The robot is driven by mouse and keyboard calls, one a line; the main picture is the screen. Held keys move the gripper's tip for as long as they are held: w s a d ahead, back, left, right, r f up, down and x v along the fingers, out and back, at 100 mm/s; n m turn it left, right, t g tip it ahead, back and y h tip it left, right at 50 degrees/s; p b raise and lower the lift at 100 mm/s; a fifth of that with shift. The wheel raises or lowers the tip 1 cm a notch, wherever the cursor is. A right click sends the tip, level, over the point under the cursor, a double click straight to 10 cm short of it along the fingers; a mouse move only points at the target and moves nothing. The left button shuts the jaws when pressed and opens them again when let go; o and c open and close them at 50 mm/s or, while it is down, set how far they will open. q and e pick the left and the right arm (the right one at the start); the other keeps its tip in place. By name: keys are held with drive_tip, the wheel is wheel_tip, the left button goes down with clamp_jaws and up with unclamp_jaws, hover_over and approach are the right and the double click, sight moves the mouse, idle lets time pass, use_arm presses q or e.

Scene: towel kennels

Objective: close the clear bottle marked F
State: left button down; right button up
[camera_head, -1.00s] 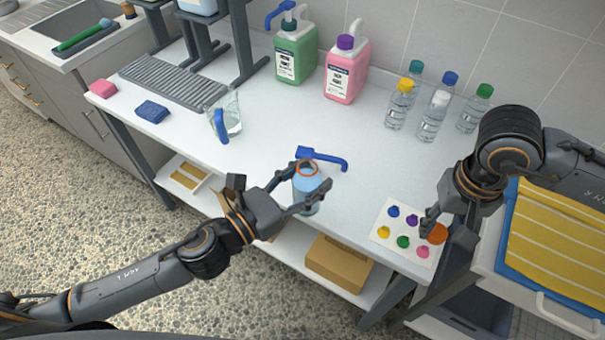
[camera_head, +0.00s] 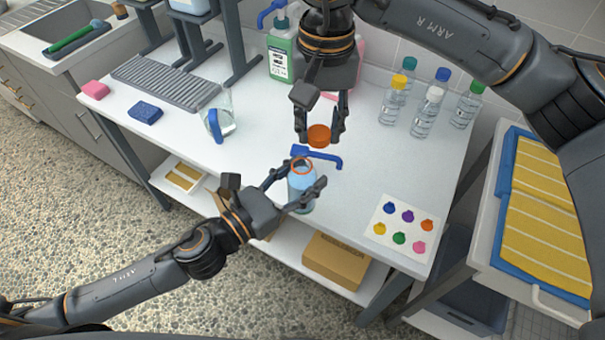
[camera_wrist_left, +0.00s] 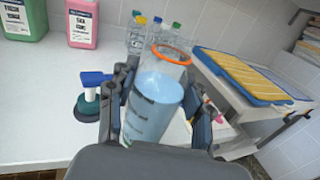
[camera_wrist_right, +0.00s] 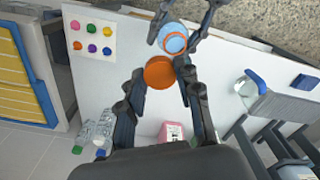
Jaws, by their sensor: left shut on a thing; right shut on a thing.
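A clear bottle (camera_head: 302,190) with blue liquid and an orange ring at its open mouth is upright at the table's front edge. No letter F is legible on it. My left gripper (camera_head: 301,185) is shut around its body; the left wrist view shows the bottle (camera_wrist_left: 155,108) between the fingers. My right gripper (camera_head: 320,130) is shut on an orange cap (camera_head: 319,138), held behind and slightly right of the bottle mouth, apart from it. The right wrist view shows the cap (camera_wrist_right: 159,72) next to the bottle mouth (camera_wrist_right: 174,43).
A card with several coloured caps or cap-like spots (camera_head: 374,243) lies at the right front. Several small capped bottles (camera_head: 426,113) stand at the back right. A blue-handled jug (camera_head: 228,122) stands left.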

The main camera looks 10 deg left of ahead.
sight(302, 159)
drive_tip(key=a+r, duration=0.1)
drive_tip(key=a, duration=0.1)
drive_tip(key=shift+s+a+r, duration=0.3)
drive_tip(key=shift+s+r, duration=0.1)
drive_tip(key=shift+f, duration=0.15)
drive_tip(key=shift+f, duration=1.9)
drive_tip(key=shift+f, duration=0.85)
drive_tip(key=shift+f, duration=0.55)
